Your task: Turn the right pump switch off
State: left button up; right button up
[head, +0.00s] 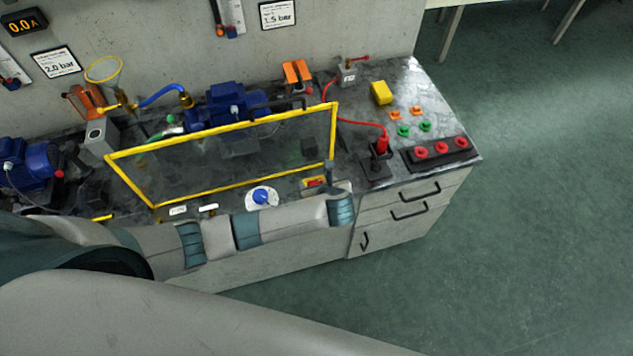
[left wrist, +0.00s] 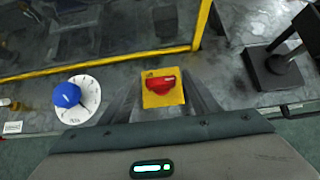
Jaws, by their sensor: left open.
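The pump switch is a red rotary handle on a yellow plate (left wrist: 160,97), on the counter's front edge before the pump guard. In the left wrist view the red handle (left wrist: 158,84) lies crosswise to the picture. The switch also shows in the head view (head: 313,181), partly hidden by my left gripper (head: 330,183). In the left wrist view my left gripper (left wrist: 163,95) is open, with one dark finger on each side of the switch. Whether the fingers touch it I cannot tell. My right gripper is not in view.
A blue dial knob (head: 262,196) stands left of the switch. A yellow-framed clear guard (head: 225,150) stands behind, before the blue pump (head: 225,103). To the right are a black stand with a red plug (head: 378,160) and a black strip with red sockets (head: 440,153).

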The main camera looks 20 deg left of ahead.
pick_arm(q)
jog(key=c, duration=1.1)
jog(key=shift+o, duration=0.2)
